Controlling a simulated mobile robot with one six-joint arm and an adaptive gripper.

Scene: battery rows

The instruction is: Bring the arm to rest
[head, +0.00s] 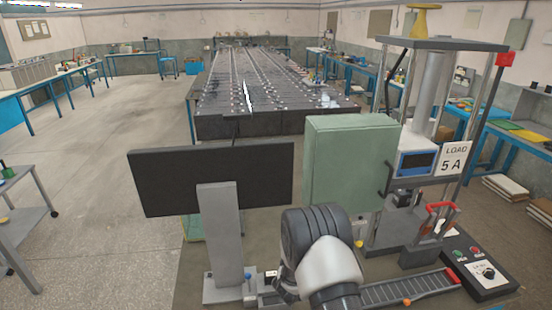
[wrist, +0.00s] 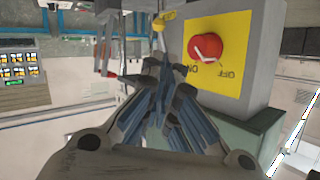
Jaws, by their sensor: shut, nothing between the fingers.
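My gripper (wrist: 160,95) shows in the wrist view with its fingers drawn together and nothing between them. It is near a grey switch box (wrist: 265,40) that carries a red rotary knob (wrist: 206,48) on a yellow plate marked ON and OFF. The fingers appear apart from the knob, just left of and below it in the picture. In the head view my arm (head: 325,260) rises from the bottom in front of the bench; the gripper itself is hidden there.
A green cabinet (head: 345,160) and a dark monitor (head: 215,182) stand close beyond the arm. A test stand (head: 440,43) with a "LOAD 5 A" sign (head: 453,160) is at right, beside a control panel (head: 485,270). Battery rows (head: 260,80) lie behind. Open floor (head: 110,150) is at left.

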